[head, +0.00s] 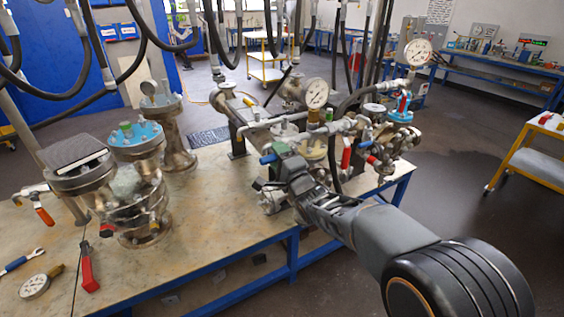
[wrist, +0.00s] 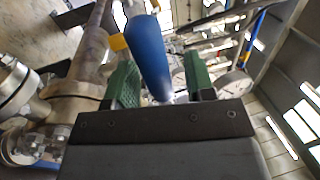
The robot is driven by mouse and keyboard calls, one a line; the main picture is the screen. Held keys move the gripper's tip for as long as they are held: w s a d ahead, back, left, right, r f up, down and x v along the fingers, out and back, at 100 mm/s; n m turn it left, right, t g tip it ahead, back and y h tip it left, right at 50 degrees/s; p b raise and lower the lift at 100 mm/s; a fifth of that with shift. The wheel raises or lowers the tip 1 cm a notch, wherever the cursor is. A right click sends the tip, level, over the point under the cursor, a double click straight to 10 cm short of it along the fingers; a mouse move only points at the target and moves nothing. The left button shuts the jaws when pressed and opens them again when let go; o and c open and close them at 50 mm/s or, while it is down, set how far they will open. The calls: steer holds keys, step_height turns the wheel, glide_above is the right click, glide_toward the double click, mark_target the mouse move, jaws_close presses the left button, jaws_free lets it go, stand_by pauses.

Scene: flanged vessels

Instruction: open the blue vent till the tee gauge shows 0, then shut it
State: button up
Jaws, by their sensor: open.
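The blue vent handle (wrist: 147,50) stands between the two green finger pads of my gripper (wrist: 160,78) in the wrist view. The jaws are open, with a gap visible on the right; contact on the left is unclear. In the head view a small part of the blue handle (head: 268,159) shows by my gripper (head: 271,172), whose fingertips are hard to make out. A round white gauge (head: 317,93) stands upright on the pipework behind, and another gauge (head: 418,52) is farther right. I cannot tell which is the tee gauge; their needles are too small to read.
Red-handled valves (head: 346,158) sit close to the right of my gripper. Flanged vessels (head: 138,150) stand on the left of the bench (head: 225,222). A loose gauge (head: 34,286) and a red-handled tool (head: 88,268) lie at the front left. The bench's front middle is clear.

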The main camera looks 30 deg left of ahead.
steer(key=b+v, duration=0.3)
steer(key=v, duration=1)
steer(key=shift+d, duration=0.25)
steer(key=shift+s+f, duration=0.1)
steer(key=w+d+f+n+g+h, duration=0.2)
steer(key=d+f+n+h, duration=0.5)
steer(key=d+f+h, duration=0.5)
steer(key=s+d+g+h, duration=0.1)
steer(key=s+d+h, duration=0.1)
steer(key=d, duration=0.6)
steer(key=s+d+r+g+h, duration=0.1)
steer(key=s+d, duration=0.4)
steer(key=d, duration=0.4)
steer(key=s+d+r+m+g+h+p, duration=0.1)
steer(key=s+d, duration=0.3)
steer(key=d, duration=0.5)
steer(key=shift+s+d+r+g+h, duration=0.25)
steer(key=shift+g+h, duration=0.35)
steer(key=shift+h, duration=0.2)
